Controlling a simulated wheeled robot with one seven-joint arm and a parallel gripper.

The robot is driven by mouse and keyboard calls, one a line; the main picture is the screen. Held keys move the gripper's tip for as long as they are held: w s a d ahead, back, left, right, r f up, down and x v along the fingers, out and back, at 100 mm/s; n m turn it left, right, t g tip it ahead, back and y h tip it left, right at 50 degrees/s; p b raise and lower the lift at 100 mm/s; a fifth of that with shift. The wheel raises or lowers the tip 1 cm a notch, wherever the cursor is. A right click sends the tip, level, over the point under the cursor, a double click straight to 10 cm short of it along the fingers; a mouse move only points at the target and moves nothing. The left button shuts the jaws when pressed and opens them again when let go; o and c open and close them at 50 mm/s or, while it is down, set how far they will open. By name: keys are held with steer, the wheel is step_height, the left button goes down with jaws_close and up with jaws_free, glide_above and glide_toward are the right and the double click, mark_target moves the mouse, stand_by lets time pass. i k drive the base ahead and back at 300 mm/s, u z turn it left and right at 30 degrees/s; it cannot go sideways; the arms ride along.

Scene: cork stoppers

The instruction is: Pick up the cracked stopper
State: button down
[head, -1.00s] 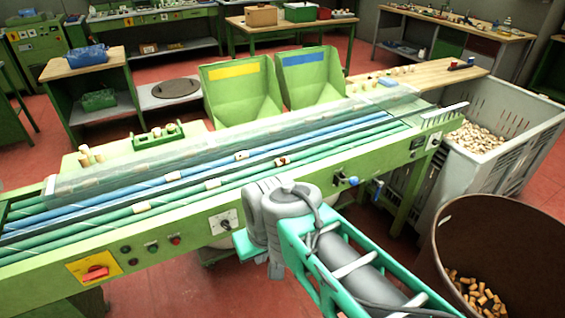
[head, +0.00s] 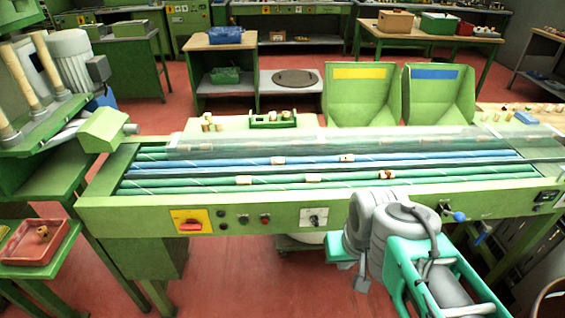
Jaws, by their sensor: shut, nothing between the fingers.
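Several cork stoppers lie along the rollers of the green machine (head: 140,205). On the front green roller are a pale stopper (head: 243,180), another pale stopper (head: 313,178) and one with a dark reddish mark (head: 386,175). Farther back, by the blue roller, are a stopper (head: 278,160) and one with a small dark spot (head: 347,158). They are too small to tell which is cracked. My gripper (head: 361,283) hangs low in front of the machine's front panel, shut and empty, apart from the stoppers. My arm hides part of the panel.
A clear cover (head: 420,140) runs along the back of the rollers. Behind stand two green chutes, with yellow (head: 358,72) and blue (head: 434,73) stripes. A red tray (head: 35,243) with a few corks is at left. Red floor is open in front of the machine.

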mark_target(275, 161)
steer(key=z, duration=2.4)
steer(key=k, duration=1.75)
steer(key=u, duration=2.35)
steer(key=i, duration=1)
steer(key=u, duration=0.05)
